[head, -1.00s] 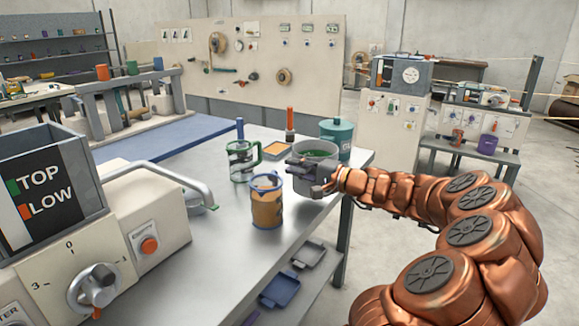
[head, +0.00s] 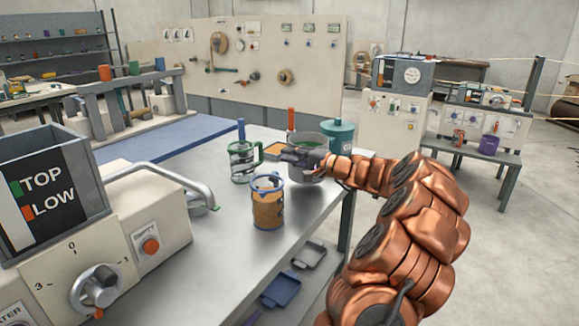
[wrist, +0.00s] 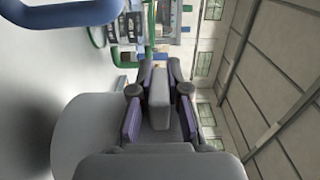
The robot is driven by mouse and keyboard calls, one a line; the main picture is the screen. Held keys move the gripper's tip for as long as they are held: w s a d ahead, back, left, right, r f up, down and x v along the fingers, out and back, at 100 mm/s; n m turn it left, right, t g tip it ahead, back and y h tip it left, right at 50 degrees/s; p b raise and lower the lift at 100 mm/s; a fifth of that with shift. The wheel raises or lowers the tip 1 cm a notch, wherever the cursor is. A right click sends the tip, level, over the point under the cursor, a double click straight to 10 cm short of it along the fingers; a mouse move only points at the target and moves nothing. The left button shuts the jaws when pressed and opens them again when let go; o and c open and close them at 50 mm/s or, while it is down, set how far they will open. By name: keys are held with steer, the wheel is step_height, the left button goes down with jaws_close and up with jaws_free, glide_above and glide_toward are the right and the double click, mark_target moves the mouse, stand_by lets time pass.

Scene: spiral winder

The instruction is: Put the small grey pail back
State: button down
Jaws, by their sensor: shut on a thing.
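The pail looks upright. I cannot tell whether its bottom touches the table. In the wrist view, my gripper's fingers (wrist: 158,95) show in the middle, with a plain grey rounded surface (wrist: 85,120) to their left, likely the pail's wall.
A brown cup with a blue rim (head: 268,203) stands on the table nearest the pail's front left. Bare metal lies at the table's front.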

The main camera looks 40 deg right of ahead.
steer(key=shift+w+d, duration=0.15)
steer(key=shift+w, duration=0.05)
steer(key=shift+f, duration=1.85)
steer(key=c, duration=1.2)
jaws_free()
steer(key=shift+o, duration=0.2)
steer(key=v, duration=1.2)
